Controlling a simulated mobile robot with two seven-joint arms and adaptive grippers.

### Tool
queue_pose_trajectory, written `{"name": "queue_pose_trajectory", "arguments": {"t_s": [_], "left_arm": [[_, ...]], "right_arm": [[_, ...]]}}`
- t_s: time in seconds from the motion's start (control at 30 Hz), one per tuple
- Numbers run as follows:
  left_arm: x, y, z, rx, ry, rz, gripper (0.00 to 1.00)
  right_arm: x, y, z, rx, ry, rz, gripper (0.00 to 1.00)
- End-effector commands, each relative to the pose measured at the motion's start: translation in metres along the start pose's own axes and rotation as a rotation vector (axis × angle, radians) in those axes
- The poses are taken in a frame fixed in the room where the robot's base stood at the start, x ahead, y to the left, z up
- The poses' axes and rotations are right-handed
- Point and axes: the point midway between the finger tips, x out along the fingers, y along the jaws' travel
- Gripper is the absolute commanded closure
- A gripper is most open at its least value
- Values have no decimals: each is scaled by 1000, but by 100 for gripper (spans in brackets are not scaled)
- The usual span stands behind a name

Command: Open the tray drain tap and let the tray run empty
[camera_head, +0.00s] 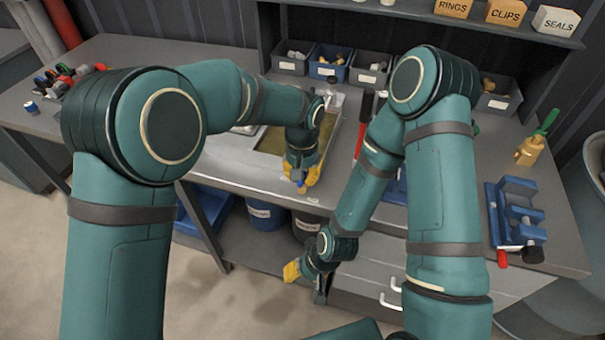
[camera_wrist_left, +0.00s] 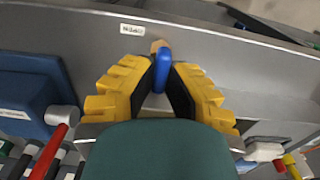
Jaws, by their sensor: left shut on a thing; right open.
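The tray (camera_head: 337,112) is set in the bench and holds murky olive-brown liquid (camera_head: 271,141). My left gripper (camera_head: 301,178) is at the bench's front edge, just in front of the tray. In the left wrist view my left gripper (camera_wrist_left: 161,82) is shut on the blue tap handle (camera_wrist_left: 162,66), which sits between its yellow fingers. A brass-coloured bit of the tap shows beyond the handle; the rest of the tap is hidden. I cannot see any flow. My right gripper (camera_head: 292,271) hangs low in front of the bench, open and empty.
Blue and dark buckets (camera_head: 264,214) stand under the bench. Labelled bins (camera_head: 328,68) line the back. A red-handled tool (camera_head: 361,135) lies right of the tray. A blue vise (camera_head: 516,215) and a brass fitting with a green handle (camera_head: 530,151) are at the right.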

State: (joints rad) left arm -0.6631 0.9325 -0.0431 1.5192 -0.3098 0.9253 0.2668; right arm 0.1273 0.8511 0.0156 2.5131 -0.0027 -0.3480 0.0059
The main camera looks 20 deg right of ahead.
Motion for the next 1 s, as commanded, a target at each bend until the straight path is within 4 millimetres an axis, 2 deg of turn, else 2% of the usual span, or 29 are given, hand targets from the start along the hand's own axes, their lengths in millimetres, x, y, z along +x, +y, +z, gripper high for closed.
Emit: {"name": "queue_pose_trajectory", "arguments": {"t_s": [0.37,0.4,0.47,0.5,0.83,1.0], "left_arm": [[2,0,1,-5,-6,0,100],[2,0,1,-5,-6,0,83],[2,0,1,-5,-6,0,62],[2,0,1,-5,-5,0,58],[-2,0,0,-5,-1,1,58],[-22,0,0,-5,2,1,58]], "right_arm": [[0,0,0,0,0,0,53],[0,0,0,0,0,0,53],[0,0,0,0,0,0,53],[0,0,0,0,0,0,53],[0,0,0,0,0,0,53],[0,0,0,0,0,0,53]]}}
